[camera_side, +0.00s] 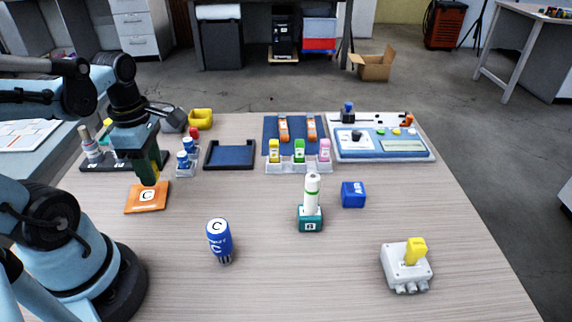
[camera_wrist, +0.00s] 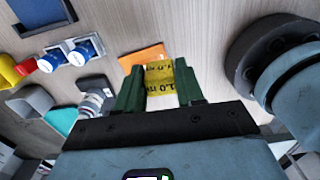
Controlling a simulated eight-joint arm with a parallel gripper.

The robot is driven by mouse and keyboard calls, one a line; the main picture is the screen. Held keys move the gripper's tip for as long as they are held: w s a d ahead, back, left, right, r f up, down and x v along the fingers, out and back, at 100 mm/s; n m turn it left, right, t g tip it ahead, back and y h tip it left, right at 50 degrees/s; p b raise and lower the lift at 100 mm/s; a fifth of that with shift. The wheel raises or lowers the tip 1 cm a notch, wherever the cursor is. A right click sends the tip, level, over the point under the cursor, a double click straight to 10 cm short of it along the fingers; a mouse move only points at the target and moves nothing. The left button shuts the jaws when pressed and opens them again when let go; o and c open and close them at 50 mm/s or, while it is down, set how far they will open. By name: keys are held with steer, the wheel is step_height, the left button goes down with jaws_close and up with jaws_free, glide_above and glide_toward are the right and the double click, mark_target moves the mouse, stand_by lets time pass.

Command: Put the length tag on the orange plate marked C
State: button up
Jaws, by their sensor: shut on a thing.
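The orange plate marked C (camera_side: 134,205) lies flat on the table at the left, and part of it shows beyond my fingers in the wrist view (camera_wrist: 135,59). My gripper (camera_side: 149,172) points down at the plate's back edge. In the wrist view its green fingers (camera_wrist: 159,75) are shut on the yellow length tag (camera_wrist: 158,88), which carries black "1.0 m" print. In the side view the tag (camera_side: 148,177) is mostly hidden by the fingers. I cannot tell whether the tag touches the plate.
Blue-capped bottles (camera_side: 183,162) stand just right of my gripper, with a blue tray (camera_side: 230,166) beyond. A teal block with a white tube (camera_side: 311,215) stands mid-table. The table around the plate's front is clear.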

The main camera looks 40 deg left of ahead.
glide_above(149, 195)
step_height(149, 195, down, 4)
steer(key=shift+r, duration=0.2)
steer(key=shift+f, duration=2)
steer(key=o, duration=1)
steer(key=shift+f, duration=0.1)
steer(key=shift+r, duration=6)
steer(key=w+d+m+t, duration=0.2)
steer(key=w+d+m, duration=0.2)
steer(key=m, duration=0.5)
steer(key=w+d+m+t, duration=0.2)
steer(key=d+m, duration=0.4)
steer(key=m, duration=0.3)
steer(key=w+d+m+t, duration=0.3)
steer(key=w+d+m, duration=0.2)
steer(key=m, duration=0.4)
steer(key=shift+w+d+r, duration=0.2)
steer(key=shift+w+r, duration=0.05)
steer(key=shift+w, duration=0.05)
